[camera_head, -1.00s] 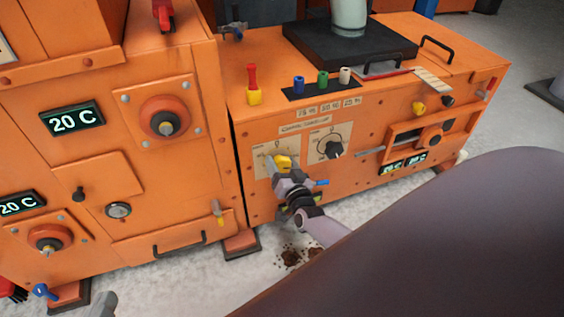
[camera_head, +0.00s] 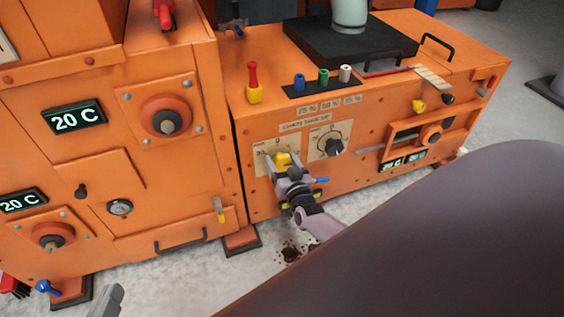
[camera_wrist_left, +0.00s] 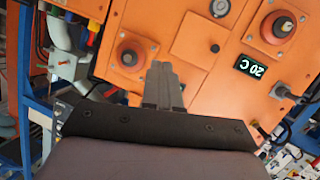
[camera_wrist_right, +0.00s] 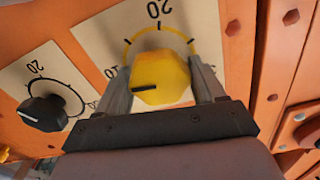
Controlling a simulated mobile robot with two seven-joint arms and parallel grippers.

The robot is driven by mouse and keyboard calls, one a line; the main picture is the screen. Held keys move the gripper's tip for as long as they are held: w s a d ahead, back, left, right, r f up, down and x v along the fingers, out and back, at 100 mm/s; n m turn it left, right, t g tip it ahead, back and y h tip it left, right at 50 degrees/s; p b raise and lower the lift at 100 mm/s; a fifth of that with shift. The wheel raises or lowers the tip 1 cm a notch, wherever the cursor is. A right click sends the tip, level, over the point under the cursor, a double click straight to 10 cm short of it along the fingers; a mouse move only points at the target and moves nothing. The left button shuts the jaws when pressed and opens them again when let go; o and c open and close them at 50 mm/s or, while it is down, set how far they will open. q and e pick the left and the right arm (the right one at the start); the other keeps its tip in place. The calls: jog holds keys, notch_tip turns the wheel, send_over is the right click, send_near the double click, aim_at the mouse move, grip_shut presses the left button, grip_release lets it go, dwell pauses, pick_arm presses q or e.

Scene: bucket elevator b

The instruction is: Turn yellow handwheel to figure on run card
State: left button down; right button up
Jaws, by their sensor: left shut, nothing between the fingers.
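The yellow handwheel (camera_head: 282,159) sits on a cream dial plate on the orange box's front. In the right wrist view the yellow handwheel (camera_wrist_right: 160,78) has a black pointer line toward picture left, with figures around it. My right gripper (camera_head: 283,163) has one finger on each side of it; whether the fingers press on it I cannot tell. My left gripper (camera_head: 106,300) is away at the lower left; the left wrist view shows its fingers (camera_wrist_left: 162,82) together and empty. I cannot identify the run card for certain.
A black knob (camera_head: 334,147) on its own dial is right of the handwheel. Small labels (camera_head: 329,106) above are hard to read. An orange cabinet (camera_head: 150,80) with 20 C displays (camera_head: 72,118) stands left. Grey floor in front is partly hidden by my arm.

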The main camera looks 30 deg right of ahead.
aim_at(283, 164)
jog(key=shift+o, duration=1.1)
pick_arm(q)
jog(key=shift+f, duration=0.1)
pick_arm(e)
jog(key=shift+s, duration=0.25)
jog(key=p+v, duration=0.3)
jog(key=v, duration=0.2)
jog(key=shift+s+a+r, duration=0.1)
jog(key=shift+s+a, duration=0.05)
jog(key=shift+s, duration=0.15)
pick_arm(q)
jog(key=shift+d+n+g, duration=0.3)
jog(key=shift+d+g, duration=0.1)
jog(key=shift+g, duration=0.1)
pick_arm(e)
jog(key=shift+s+a, duration=0.15)
jog(key=shift+s, duration=0.35)
pick_arm(q)
jog(key=shift+r, duration=0.2)
